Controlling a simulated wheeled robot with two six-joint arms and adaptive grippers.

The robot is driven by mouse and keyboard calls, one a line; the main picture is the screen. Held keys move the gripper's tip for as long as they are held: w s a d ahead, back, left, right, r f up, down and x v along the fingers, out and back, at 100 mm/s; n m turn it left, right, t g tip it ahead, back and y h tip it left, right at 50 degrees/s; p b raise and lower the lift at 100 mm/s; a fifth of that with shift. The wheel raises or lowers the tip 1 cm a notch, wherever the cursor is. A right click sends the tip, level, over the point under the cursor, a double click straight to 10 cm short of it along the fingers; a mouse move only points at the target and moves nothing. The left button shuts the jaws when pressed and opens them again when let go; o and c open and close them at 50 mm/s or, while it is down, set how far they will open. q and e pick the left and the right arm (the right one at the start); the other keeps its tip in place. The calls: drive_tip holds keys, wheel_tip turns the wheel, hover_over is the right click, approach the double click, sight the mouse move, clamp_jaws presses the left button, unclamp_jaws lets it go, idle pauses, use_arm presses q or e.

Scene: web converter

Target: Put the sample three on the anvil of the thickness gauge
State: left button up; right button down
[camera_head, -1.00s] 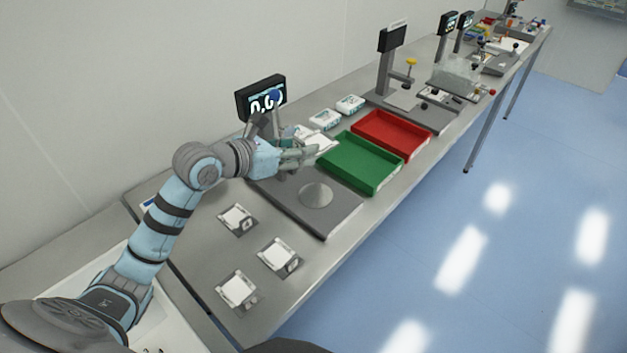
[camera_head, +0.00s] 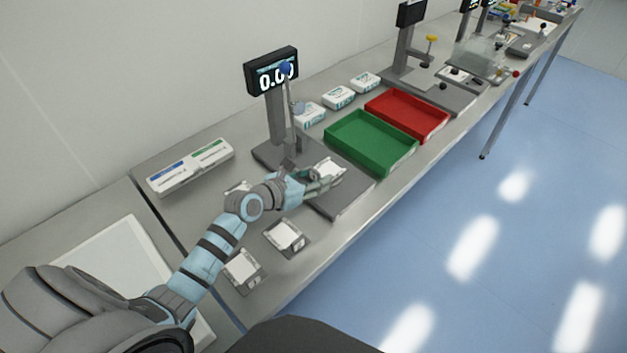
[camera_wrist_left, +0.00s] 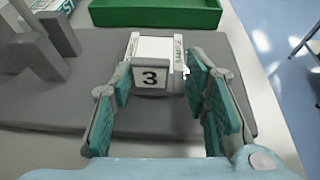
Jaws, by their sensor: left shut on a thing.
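Sample three (camera_wrist_left: 152,77) is a small white block with a "3" on its near face. My left gripper (camera_head: 326,176) is shut on it, with one teal finger on each side in the left wrist view (camera_wrist_left: 168,95). The sample (camera_head: 327,166) is over the grey base (camera_head: 346,203) of the thickness gauge, in front of its column. The gauge's display (camera_head: 272,72) stands behind it. The round anvil is hidden by the sample and fingers. I cannot tell whether the sample touches it. My right gripper is not in view.
Two other samples (camera_head: 286,235) (camera_head: 242,269) lie on the table at the near side, and another is partly behind my arm. A green tray (camera_head: 366,156) and a red tray (camera_head: 428,125) stand beyond the gauge. White boxes (camera_head: 339,97) stand behind them.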

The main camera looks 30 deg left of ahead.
use_arm(q)
drive_tip(key=shift+s+r, duration=0.1)
drive_tip(key=o, duration=1.1)
drive_tip(key=shift+s+r, duration=0.1)
drive_tip(key=shift+r, duration=0.05)
drive_tip(key=p+v, duration=0.3)
drive_tip(key=v, duration=0.8)
drive_tip(key=shift+s+a+r+p, duration=0.1)
drive_tip(key=shift+s+p, duration=0.2)
